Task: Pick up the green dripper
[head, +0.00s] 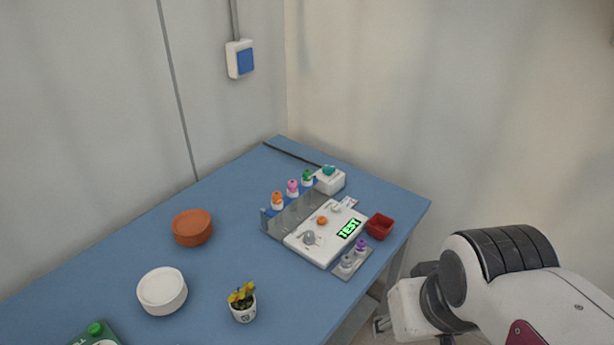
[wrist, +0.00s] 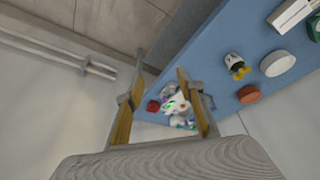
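The green dripper (head: 308,177) has a green top and stands at the far end of a rack (head: 284,217) on the blue table, in the head view. A pink dripper (head: 292,187) and an orange dripper (head: 278,199) stand beside it in the same row. My gripper (wrist: 160,82) shows in the wrist view with its two fingers spread apart and nothing between them. It is well away from the table. The rack area appears small and far off beyond the fingers, and I cannot make out the green dripper there. In the head view only my arm shows, at the lower right.
A white device (head: 326,234) with a lit green display adjoins the rack. Around it are a white box with a teal top (head: 330,180), a red tray (head: 380,227) and a purple-topped dripper (head: 360,247).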

